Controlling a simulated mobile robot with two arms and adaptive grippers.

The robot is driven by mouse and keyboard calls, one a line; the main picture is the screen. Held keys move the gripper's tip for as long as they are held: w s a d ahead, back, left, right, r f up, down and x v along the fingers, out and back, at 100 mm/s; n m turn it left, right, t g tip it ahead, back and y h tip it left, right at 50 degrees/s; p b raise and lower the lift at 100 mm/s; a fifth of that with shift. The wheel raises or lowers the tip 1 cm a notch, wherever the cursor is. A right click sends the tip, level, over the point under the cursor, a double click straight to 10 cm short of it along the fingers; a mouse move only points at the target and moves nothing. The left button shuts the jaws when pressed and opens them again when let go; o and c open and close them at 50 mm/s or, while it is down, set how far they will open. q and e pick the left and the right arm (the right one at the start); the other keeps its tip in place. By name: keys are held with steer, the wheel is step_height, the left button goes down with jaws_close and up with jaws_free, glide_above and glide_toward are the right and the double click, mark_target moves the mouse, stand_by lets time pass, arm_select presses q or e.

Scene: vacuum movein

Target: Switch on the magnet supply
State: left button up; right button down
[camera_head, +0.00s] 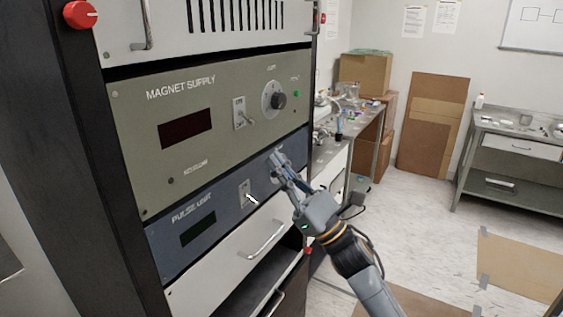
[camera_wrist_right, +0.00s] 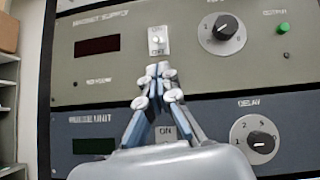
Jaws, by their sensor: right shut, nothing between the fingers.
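The magnet supply (camera_head: 140,150) is an olive-grey rack panel with a dark, blank display (camera_head: 185,128). Its small toggle switch (camera_head: 240,113) sits between the display and a round dial, with its lever tilted downward in the head view. The switch also shows in the right wrist view (camera_wrist_right: 158,41), straight above my fingertips. My right gripper (camera_head: 276,158) is shut and empty, in front of the rack and below the switch. In the right wrist view its fingertips (camera_wrist_right: 160,70) meet just under the switch plate; contact cannot be told. My left gripper is not in view.
Below is the blue pulse unit (camera_head: 215,205) with its own toggle (camera_head: 247,193), partly hidden by my gripper in the wrist view. The magnet supply's dial (camera_head: 272,100) and green indicator (camera_head: 296,94) are to the right. A drawer handle (camera_head: 263,240) sticks out below.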

mark_target(242, 121)
steer(key=p+x, duration=0.2)
steer(key=x, duration=0.4)
steer(key=shift+s+r+p, duration=0.1)
steer(key=shift+p, duration=0.2)
steer(key=shift+w+a+r, duration=0.15)
steer(key=shift+w+a, duration=0.05)
